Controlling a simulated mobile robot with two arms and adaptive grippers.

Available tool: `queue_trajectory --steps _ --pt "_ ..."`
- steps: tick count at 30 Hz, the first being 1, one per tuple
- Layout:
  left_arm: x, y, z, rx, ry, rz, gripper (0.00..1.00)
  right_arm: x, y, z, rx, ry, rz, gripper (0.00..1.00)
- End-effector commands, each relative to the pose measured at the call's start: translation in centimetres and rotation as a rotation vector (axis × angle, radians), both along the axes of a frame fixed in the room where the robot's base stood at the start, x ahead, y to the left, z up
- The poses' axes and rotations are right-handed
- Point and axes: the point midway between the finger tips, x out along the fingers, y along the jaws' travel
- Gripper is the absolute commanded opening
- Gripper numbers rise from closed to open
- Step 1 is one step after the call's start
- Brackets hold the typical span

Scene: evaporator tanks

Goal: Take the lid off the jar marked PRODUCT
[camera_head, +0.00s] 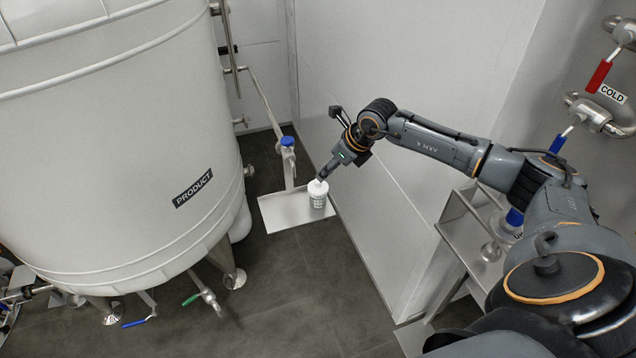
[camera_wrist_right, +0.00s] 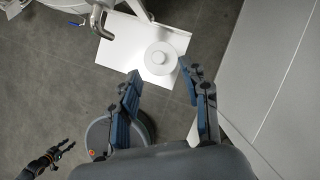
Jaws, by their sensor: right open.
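A white jar (camera_head: 318,200) with a white lid (camera_head: 318,186) stands upright on a pale shelf beside the large tank. Its label has dark print too small to read. In the right wrist view the round lid (camera_wrist_right: 161,58) shows from above with a raised centre. My right gripper (camera_head: 323,177) is just above the jar. In the wrist view its two blue-padded fingers (camera_wrist_right: 159,72) are spread, the lid lying between and just beyond the tips. I cannot tell whether they touch it. A dark gripper, likely my left (camera_wrist_right: 64,148), shows small at lower left of the wrist view.
The white shelf (camera_head: 280,213) has free room left of the jar. The large tank marked PRODUCT (camera_head: 120,150) stands to the left. A blue-capped valve (camera_head: 287,145) rises behind the shelf. A pale wall (camera_head: 400,90) runs close to the right.

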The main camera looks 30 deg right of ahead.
Motion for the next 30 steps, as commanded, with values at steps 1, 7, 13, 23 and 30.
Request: queue_trajectory --steps 1,7,13,23,30 --pt "0.1 0.0 0.2 0.0 -0.001 0.0 0.4 0.2 0.1 -0.3 0.002 0.002 0.0 0.46" --pt "0.3 -0.4 1.1 -0.005 -0.004 0.001 0.4 0.8 0.6 -1.6 0.002 0.003 0.001 0.46" --pt "0.6 -1.0 2.2 -0.012 -0.01 0.001 0.4 2.1 1.2 -4.3 0.003 0.001 -0.001 0.46" --pt "0.6 -1.1 2.2 -0.013 -0.01 -0.002 0.4 2.6 1.3 -5.3 0.001 0.0 0.0 0.46" --pt "0.6 -1.0 2.2 -0.012 -0.01 -0.002 0.4 2.6 1.3 -5.3 0.001 0.0 0.0 0.06"
